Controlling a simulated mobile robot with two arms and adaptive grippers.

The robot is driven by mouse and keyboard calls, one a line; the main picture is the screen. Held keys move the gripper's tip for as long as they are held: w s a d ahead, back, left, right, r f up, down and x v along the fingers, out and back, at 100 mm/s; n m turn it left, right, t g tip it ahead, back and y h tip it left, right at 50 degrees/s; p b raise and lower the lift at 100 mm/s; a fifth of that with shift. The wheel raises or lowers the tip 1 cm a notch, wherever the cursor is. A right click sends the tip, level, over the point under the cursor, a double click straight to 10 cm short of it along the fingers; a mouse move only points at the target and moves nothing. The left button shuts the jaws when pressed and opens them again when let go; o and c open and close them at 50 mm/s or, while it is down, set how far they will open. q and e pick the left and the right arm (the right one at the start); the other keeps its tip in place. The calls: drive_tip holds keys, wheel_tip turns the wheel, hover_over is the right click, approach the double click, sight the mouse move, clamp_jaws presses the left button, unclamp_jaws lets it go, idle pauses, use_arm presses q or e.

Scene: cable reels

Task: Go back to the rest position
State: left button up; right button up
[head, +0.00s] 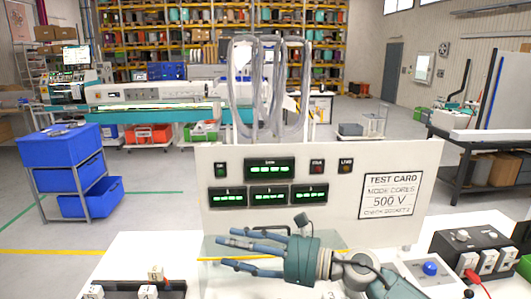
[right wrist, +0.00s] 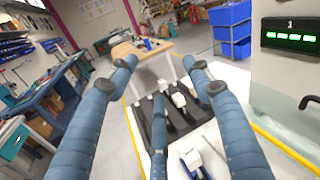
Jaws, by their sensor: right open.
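My right gripper (head: 228,248) is in the lower middle of the head view, above the white bench (head: 125,255) and in front of the test panel (head: 225,185). Its blue fingers point left, spread apart and empty. In the right wrist view the open fingers (right wrist: 160,75) reach forward with nothing held between them. Beyond them is a black rack (right wrist: 187,122) with white numbered blocks; part of it is hidden by the fingers. My left gripper is in neither view.
A blue drawer cart (head: 60,148) stands at the left. Looped grey cables (head: 243,90) hang above the panel. A black box with white sockets (head: 487,262) and a red plug is at the right. The floor between the cart and the panel is clear.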

drive_tip(key=w+d+r+m+t+h, duration=0.1)
drive_tip(key=d+m+t+h, duration=0.4)
drive_tip(key=m, duration=0.6)
drive_tip(key=w+d+r+m+t, duration=0.1)
drive_tip(key=d+r+m+t, duration=0.15)
drive_tip(key=m+t, duration=0.65)
drive_tip(key=s+d+f+m+g+h, duration=0.3)
drive_tip(key=d+f+m+h, duration=0.3)
drive_tip(key=d+f+m, duration=0.3)
drive_tip(key=s+d+f+m+g+h, duration=0.25)
drive_tip(key=d+f+m+h, duration=0.35)
drive_tip(key=f+m, duration=0.5)
drive_tip(key=s+d+f+m+g, duration=0.2)
drive_tip(key=s+f+m+g, duration=0.25)
drive_tip(key=s, duration=0.55)
drive_tip(key=s+d+f+m+g, duration=0.1)
drive_tip(key=s+f+m+g, duration=0.2)
drive_tip(key=s+f, duration=0.45)
drive_tip(key=s+d+f+m+g, duration=0.2)
drive_tip(key=s+f+m+g, duration=0.15)
drive_tip(key=s, duration=0.85)
wheel_tip(320, 180, down, 30)
drive_tip(key=b, duration=0.5)
drive_tip(key=s+d+f+g+b, duration=0.2)
drive_tip(key=s+f+b, duration=0.3)
drive_tip(key=s+f, duration=1.3)
wheel_tip(320, 180, down, 4)
drive_tip(key=shift+s+d+n, duration=0.3)
drive_tip(key=shift+d+n, duration=0.1)
drive_tip(key=shift+d, duration=0.05)
